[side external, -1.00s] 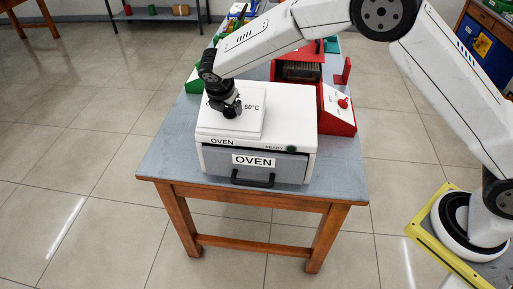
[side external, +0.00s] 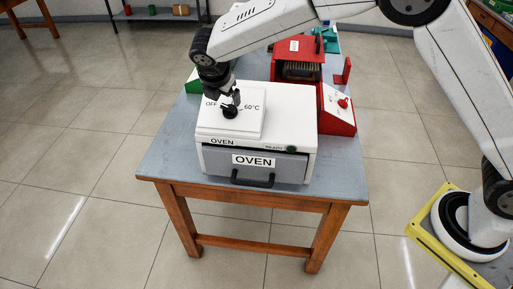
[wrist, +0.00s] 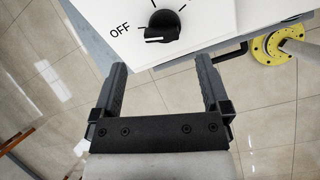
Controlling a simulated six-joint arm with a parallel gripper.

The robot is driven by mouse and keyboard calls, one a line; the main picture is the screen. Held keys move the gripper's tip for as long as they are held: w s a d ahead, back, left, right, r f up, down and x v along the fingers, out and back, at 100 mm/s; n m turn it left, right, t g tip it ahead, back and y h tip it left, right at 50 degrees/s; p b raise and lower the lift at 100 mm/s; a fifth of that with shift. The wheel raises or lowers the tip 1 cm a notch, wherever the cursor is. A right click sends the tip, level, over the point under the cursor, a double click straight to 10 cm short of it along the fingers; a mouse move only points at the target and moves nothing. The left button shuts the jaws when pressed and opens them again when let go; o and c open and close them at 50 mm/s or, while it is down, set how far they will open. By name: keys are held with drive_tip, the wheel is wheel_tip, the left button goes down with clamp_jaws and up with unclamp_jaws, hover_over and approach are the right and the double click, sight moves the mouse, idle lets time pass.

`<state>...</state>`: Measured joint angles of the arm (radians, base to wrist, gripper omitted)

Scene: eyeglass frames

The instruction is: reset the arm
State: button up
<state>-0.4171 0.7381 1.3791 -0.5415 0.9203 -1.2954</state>
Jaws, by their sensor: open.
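The white oven (side external: 293,120) stands on the table with its front drawer shut. Its black knob (side external: 230,112) sits on the raised top panel, between the OFF and 60°C labels. In the wrist view the knob (wrist: 164,25) has its white mark toward OFF. My gripper (side external: 229,97) is just above and behind the knob in the side view. In the wrist view my gripper (wrist: 161,66) shows two parted fingers with nothing between them, and the knob lies beyond the fingertips, apart from them.
The grey table (side external: 164,153) has bare strips left of and in front of the oven. A red device (side external: 338,112) with a red knob stands right of the oven, and a red box (side external: 298,57) stands behind. A green object (side external: 192,83) is at the back left.

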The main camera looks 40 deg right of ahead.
drive_tip(key=shift+v, duration=0.85)
drive_tip(key=s+d+f+m+y, duration=0.1)
drive_tip(key=s+d+m, duration=0.4)
drive_tip(key=s+m, duration=0.2)
drive_tip(key=s+d+f+m+y, duration=0.1)
drive_tip(key=s+d+f+m, duration=0.1)
drive_tip(key=s+d+m, duration=0.4)
drive_tip(key=s+d+f+m+g+y, duration=0.1)
drive_tip(key=s+d+m, duration=0.5)
drive_tip(key=s+m, duration=0.4)
drive_tip(key=s, duration=0.3)
drive_tip(key=shift+s+f+y, duration=0.2)
drive_tip(key=shift+s+y, duration=0.1)
